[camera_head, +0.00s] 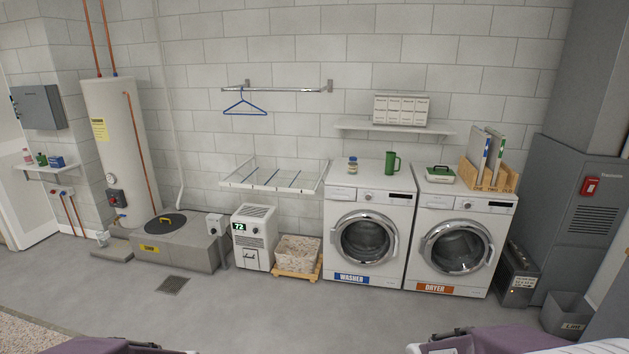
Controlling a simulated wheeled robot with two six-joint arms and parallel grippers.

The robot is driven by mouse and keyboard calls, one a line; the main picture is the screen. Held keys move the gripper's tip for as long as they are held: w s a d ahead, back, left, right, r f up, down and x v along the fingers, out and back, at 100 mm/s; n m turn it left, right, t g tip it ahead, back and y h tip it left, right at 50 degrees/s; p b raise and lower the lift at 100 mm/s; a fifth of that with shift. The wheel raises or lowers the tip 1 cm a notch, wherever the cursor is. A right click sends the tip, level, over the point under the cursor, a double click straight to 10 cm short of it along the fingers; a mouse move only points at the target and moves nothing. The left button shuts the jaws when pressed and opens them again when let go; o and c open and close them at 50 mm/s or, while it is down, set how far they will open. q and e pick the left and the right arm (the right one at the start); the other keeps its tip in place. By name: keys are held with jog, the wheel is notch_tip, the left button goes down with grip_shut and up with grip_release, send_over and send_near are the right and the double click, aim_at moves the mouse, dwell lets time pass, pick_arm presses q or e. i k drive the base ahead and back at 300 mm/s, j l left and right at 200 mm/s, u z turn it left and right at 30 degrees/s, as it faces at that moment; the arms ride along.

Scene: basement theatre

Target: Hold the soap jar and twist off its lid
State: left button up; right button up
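A small jar (352,165) stands upright on top of the washer (341,190), toward its back left. It looks pale with a blue band and a yellowish-brown top, and it is too small to read a label. I take it to be the soap jar, with its lid on. Purple and white parts, likely of my own arms, show at the bottom edge. No gripper fingers can be made out, and nothing touches the jar.
The dryer (467,200) carries a green-and-white box (440,175) and a wooden file rack (490,180). A wall shelf (395,128) hangs above. A drying rack (272,180) juts out left of the washer. The floor in front is clear.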

aim_at(352, 164)
jog(key=i, duration=3.55)
jog(key=i+u, duration=0.25)
jog(key=i, duration=0.2)
jog(key=i+l+u, duration=0.25)
jog(key=i, duration=0.15)
jog(key=l, duration=0.35)
jog(key=i+l, duration=0.15)
jog(key=l, duration=0.15)
